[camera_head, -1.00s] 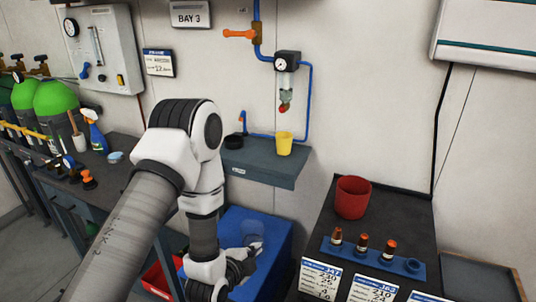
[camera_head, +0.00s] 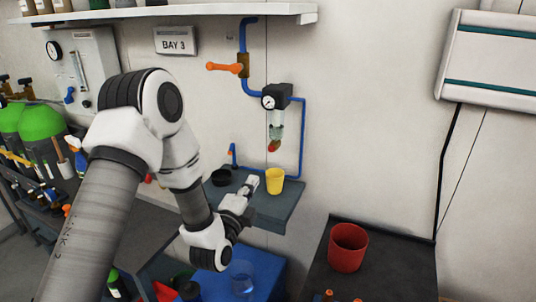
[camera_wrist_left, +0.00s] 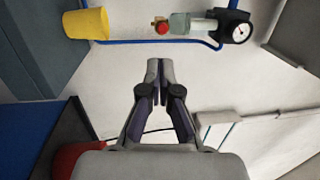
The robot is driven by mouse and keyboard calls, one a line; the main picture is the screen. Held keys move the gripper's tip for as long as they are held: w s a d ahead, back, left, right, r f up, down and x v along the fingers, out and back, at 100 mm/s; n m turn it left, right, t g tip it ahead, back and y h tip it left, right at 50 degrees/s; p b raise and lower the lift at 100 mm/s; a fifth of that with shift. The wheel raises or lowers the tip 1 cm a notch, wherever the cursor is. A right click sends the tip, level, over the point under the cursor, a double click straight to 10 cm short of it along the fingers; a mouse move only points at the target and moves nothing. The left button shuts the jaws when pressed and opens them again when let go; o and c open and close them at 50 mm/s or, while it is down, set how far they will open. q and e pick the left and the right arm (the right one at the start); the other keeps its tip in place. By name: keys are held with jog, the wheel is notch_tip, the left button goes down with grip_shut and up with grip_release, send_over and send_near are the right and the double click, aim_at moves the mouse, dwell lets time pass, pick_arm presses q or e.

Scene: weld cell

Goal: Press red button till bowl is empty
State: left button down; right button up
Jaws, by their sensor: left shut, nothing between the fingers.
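The red button (camera_head: 273,146) sits at the lower end of the clear bowl (camera_head: 276,130) under the gauge unit on the wall. It also shows in the left wrist view (camera_wrist_left: 161,28), with the bowl (camera_wrist_left: 192,25) to its right. How much liquid the bowl holds is too small to tell. My left gripper (camera_head: 252,183) is shut and empty, below the button and apart from it, near the left of the yellow cup (camera_head: 275,181) in the head view. In the left wrist view its fingertips (camera_wrist_left: 160,66) point toward the wall. My right gripper is not in view.
The yellow cup stands on a grey wall shelf (camera_head: 278,212) under the bowl, with a black round dish (camera_head: 221,177) to its left. A blue pipe (camera_head: 303,135) runs beside the bowl. An orange valve handle (camera_head: 223,67) sticks out above left. A red container (camera_head: 348,248) stands lower right.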

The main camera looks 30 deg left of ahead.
aim_at(271, 150)
pick_arm(q)
jog(key=w+p, duration=0.1)
jog(key=w, duration=0.3)
jog(key=w+a+r+p, duration=0.1)
jog(key=w+p, duration=0.1)
jog(key=w, duration=0.1)
jog(key=w+p, duration=0.2)
jog(key=w, duration=0.2)
jog(key=shift+w+a+r, duration=0.2)
jog(key=shift+w+r, duration=0.1)
jog(key=shift+r, duration=0.1)
